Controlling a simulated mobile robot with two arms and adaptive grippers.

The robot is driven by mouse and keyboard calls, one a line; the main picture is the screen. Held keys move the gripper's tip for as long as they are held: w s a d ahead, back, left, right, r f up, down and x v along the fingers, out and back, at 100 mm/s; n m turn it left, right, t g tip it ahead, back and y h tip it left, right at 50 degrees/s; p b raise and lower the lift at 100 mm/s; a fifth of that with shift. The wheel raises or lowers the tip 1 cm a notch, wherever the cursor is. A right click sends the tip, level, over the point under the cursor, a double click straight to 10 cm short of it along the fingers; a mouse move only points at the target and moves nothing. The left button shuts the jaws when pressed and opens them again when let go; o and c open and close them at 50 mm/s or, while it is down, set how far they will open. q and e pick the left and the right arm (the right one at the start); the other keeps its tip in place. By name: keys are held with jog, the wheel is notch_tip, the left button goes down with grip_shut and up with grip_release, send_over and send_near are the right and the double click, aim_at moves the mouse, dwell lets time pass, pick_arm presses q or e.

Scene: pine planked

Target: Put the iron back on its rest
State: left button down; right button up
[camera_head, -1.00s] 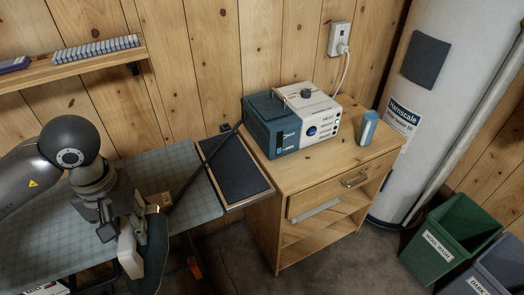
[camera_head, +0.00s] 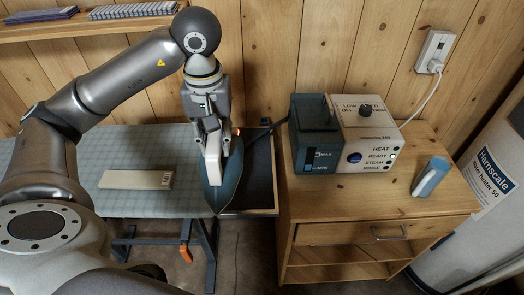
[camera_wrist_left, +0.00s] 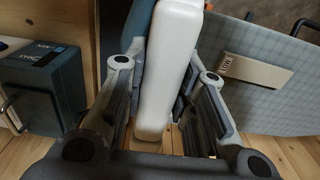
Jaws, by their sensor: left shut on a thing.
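My left gripper (camera_head: 217,138) is shut on the white handle of the iron (camera_head: 229,184). The iron has a dark teal body, its tip pointing toward the bottom of the head view. It overlaps the left side of the rest (camera_head: 262,172), a dark framed tray at the board's right end. I cannot tell its height above the tray. In the left wrist view the white handle (camera_wrist_left: 168,65) lies between the fingers (camera_wrist_left: 165,75), with the teal body partly hidden behind it. My right gripper is not in view.
The ironing board (camera_head: 120,152) holds a flat cream bar (camera_head: 137,180). Right of the rest, a wooden cabinet (camera_head: 330,205) carries the steam station (camera_head: 345,135) and a blue-white bottle (camera_head: 430,176). A dark cord runs from the station toward the iron. A shelf (camera_head: 70,28) hangs at upper left.

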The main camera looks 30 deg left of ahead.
aim_at(237, 130)
pick_arm(q)
jog(key=w+f+p, duration=0.1)
jog(key=w, duration=0.1)
jog(key=w+f+p, duration=0.1)
jog(key=w, duration=0.2)
jog(key=w+f+p, duration=0.1)
jog(key=w, duration=0.2)
jog(key=shift+w+a+f, duration=0.2)
jog(key=shift+a+f, duration=0.05)
jog(key=shift+a, duration=0.15)
jog(key=w+f+p, duration=0.3)
jog(key=w+f, duration=0.1)
jog(key=f, duration=0.5)
jog(key=shift+w+a+p, duration=0.25)
jog(key=shift+w+p, duration=0.05)
jog(key=shift+p, duration=0.05)
jog(key=shift+f, duration=0.2)
jog(key=c, duration=1.2)
grip_release()
jog(key=shift+s, duration=0.15)
